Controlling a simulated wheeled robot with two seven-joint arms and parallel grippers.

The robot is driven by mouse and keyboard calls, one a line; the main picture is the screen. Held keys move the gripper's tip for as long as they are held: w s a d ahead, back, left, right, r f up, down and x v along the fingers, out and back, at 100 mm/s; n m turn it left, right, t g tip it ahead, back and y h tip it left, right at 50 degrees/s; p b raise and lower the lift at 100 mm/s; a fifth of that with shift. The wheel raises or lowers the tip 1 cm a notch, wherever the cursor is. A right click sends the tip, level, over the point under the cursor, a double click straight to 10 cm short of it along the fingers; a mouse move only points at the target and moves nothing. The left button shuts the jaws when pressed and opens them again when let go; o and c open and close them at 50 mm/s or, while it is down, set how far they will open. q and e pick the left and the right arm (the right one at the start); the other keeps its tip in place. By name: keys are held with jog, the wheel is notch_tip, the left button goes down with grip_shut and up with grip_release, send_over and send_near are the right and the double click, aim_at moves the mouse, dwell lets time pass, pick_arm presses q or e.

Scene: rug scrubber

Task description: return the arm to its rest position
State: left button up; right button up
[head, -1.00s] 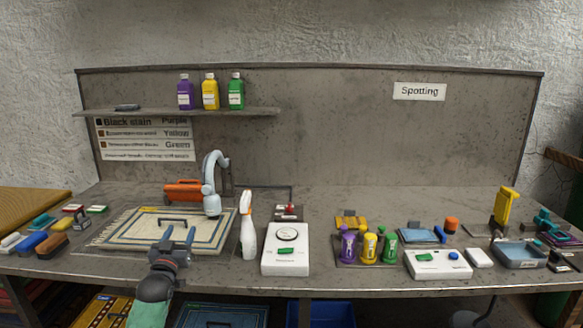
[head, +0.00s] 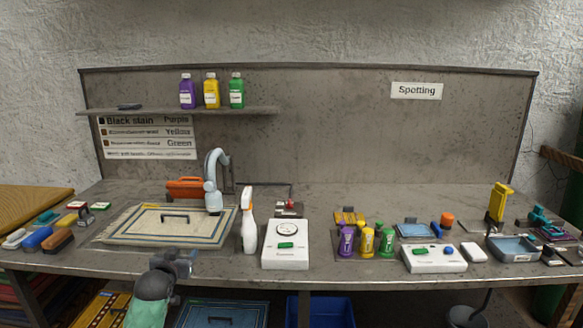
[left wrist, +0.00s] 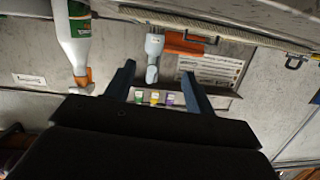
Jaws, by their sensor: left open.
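My left gripper (head: 178,257) is at the front edge of the table, just below the cream rug with a blue border (head: 140,234). Its two fingers show apart and empty in the left wrist view (left wrist: 158,82). That view looks upside down toward the back panel, with the spray bottle (left wrist: 74,35) and the grey-blue lamp-like arm (left wrist: 153,55) in front of it. My left arm comes up from below the table. My right gripper is in neither view.
A white spray bottle (head: 248,225) and a white dial box (head: 285,245) stand right of the rug. Several brushes, such as a blue one (head: 38,238), lie at the left. Purple, yellow and green bottles stand on the shelf (head: 180,111).

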pick_arm(q)
jog(key=s+d+f+g, duration=0.4)
jog(key=s+f, duration=0.4)
jog(key=s, duration=0.9)
jog(key=s+d+f+m+g+h, duration=0.1)
jog(key=s+d+f+g, duration=0.4)
jog(key=s, duration=1.3)
jog(key=s+d+f+g, duration=0.4)
jog(key=s+d+f, duration=0.4)
jog(key=s+f, duration=0.5)
jog(key=s, duration=0.5)
jog(key=shift+s+d+f+g+h, duration=0.2)
jog(key=shift+d+g+h, duration=0.1)
jog(key=shift+g, duration=0.1)
jog(key=shift+r, duration=0.1)
jog(key=shift+o, duration=0.5)
